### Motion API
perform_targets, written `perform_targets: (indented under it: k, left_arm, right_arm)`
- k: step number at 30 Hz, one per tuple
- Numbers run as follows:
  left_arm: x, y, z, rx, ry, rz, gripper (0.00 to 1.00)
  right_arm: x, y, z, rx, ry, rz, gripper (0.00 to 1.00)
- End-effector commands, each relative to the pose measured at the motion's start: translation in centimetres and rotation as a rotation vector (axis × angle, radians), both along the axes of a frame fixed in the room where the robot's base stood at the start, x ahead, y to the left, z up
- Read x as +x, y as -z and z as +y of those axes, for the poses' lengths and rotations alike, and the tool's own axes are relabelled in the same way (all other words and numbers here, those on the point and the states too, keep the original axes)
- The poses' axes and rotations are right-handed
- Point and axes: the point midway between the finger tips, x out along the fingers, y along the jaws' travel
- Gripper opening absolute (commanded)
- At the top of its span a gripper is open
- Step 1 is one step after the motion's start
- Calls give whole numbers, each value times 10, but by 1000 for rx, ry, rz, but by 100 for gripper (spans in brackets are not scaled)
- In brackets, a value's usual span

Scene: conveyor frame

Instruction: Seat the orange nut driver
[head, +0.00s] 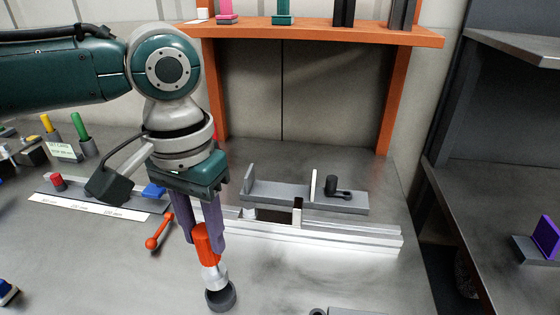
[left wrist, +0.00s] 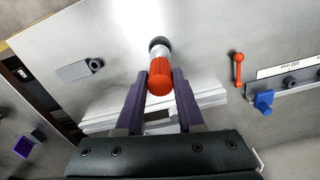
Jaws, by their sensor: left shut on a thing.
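The orange nut driver (head: 205,242) hangs upright, handle up, with a silver shaft (head: 214,279) below. My left gripper (head: 206,232) is shut on its handle, with purple fingers on both sides. A dark grey round cup (head: 221,298) stands on the bench under the driver. The silver end overlaps the cup's mouth; I cannot tell how deep it sits. In the left wrist view, the orange handle (left wrist: 160,80) is between the fingertips (left wrist: 161,76), with the dark cup (left wrist: 158,43) just beyond. My right gripper is not in view.
A pale metal rail (head: 340,235) and a grey fixture (head: 285,192) lie behind the driver. A red-orange lever-shaped piece (head: 158,232) lies left of it. A grey part (head: 340,311) is at the front edge of the view.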

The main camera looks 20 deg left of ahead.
Motion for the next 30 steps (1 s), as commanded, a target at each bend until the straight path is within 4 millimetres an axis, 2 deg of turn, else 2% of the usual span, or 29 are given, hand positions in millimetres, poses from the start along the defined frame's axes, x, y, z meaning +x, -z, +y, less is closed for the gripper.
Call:
perform_targets:
  k: [3, 9, 30]
  left_arm:
    - [0, 14, 0, -2, 0, 0, 0]
    - [0, 25, 0, -1, -1, -1, 0]
    - [0, 25, 0, -1, 0, -1, 0]
  right_arm:
    - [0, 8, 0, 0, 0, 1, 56]
    - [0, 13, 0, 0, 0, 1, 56]
    - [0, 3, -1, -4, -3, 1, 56]
